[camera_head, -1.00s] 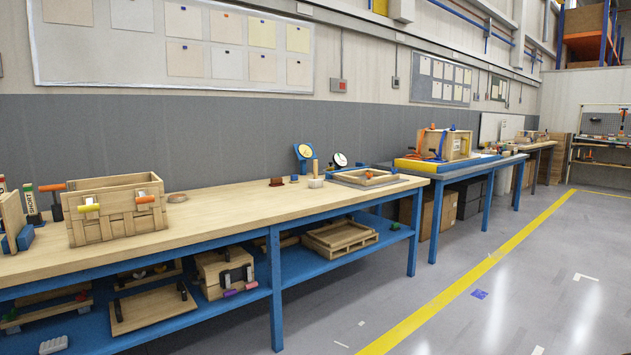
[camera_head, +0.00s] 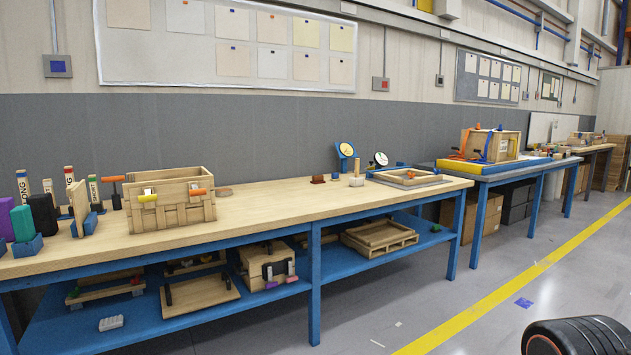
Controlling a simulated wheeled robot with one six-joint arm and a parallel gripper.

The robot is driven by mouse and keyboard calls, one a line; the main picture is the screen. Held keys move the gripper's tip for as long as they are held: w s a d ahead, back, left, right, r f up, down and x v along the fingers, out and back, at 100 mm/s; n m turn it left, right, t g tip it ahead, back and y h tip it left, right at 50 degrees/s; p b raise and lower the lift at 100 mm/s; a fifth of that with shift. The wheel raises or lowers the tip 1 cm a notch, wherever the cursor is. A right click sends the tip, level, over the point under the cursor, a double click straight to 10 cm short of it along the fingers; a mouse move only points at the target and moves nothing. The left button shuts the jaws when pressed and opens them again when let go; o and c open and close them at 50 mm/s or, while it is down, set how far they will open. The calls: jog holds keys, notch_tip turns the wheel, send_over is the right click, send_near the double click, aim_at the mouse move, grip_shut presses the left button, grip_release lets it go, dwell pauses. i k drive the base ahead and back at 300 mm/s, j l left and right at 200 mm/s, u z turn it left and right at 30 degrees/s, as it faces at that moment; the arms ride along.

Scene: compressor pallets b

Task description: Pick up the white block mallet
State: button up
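The white block mallet stands on the wooden workbench, right of its middle. Its white block head (camera_head: 356,181) rests on the bench top and its pale wooden handle (camera_head: 357,166) points up. It stands just left of a grey board with a wooden frame on it. No gripper fingers show in the head view, so I cannot see my gripper's state.
The workbench (camera_head: 270,211) has blue legs and a loaded lower shelf. A wooden crate (camera_head: 178,215) stands at its left.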

aim_at(357, 180)
jog(key=i+l+u, duration=0.4)
jog(key=i+l, duration=0.15)
jog(key=i, duration=0.15)
jog(key=i+l+u, duration=0.4)
jog(key=i+l, duration=0.25)
